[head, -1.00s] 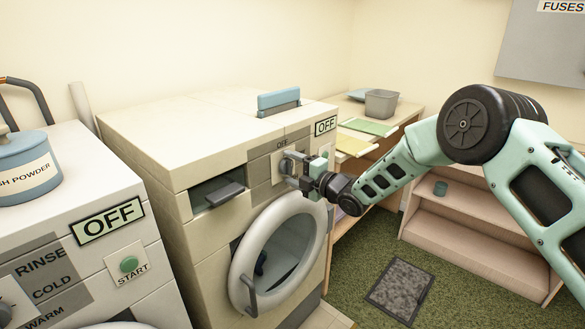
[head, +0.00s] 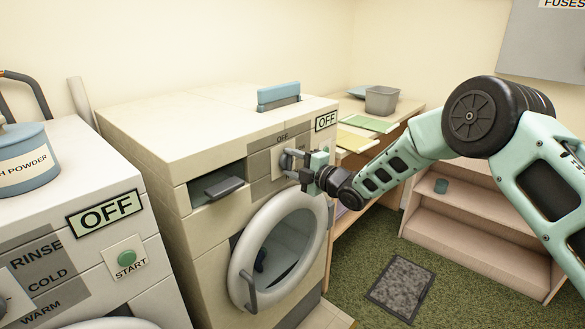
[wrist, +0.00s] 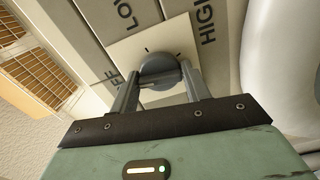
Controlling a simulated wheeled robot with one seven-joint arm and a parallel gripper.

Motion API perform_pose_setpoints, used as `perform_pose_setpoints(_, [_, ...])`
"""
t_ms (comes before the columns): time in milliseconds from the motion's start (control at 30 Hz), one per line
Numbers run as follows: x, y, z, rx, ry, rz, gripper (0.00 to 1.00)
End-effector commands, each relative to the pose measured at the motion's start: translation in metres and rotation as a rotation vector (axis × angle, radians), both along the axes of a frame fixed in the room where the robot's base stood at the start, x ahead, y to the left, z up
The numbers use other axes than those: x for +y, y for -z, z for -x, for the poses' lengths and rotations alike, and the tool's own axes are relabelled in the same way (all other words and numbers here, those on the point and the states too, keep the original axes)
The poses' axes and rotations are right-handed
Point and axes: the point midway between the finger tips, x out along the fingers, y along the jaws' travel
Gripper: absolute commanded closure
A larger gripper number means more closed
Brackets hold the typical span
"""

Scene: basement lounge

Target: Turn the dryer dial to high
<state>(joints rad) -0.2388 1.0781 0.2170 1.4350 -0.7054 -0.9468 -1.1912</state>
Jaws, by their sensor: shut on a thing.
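The dryer (head: 170,140) stands in the middle of the head view. Its round grey dial (wrist: 158,68) sits on a pale square plate in the wrist view, with the words LOW and HIGH (wrist: 207,22) around it and OFF partly hidden by a finger. My gripper (wrist: 160,80) is shut on the dial, one finger on each side. In the head view my gripper (head: 295,165) reaches the dial from the right. I cannot tell exactly where the dial points. The dryer's small display (head: 326,121) reads OFF.
The dryer's round door (head: 238,262) is just below the dial. A washing machine (head: 95,262) with its own OFF display stands at the left. A table with a grey bin (head: 381,99) is behind my arm. Low shelves (head: 450,230) stand at the right.

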Motion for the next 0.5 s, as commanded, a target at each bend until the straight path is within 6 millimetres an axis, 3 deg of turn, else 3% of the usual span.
perform_pose_setpoints(500, [-0.0005, 0.0040, 0.0001, 0.371, 0.000, -0.288, 0.76])
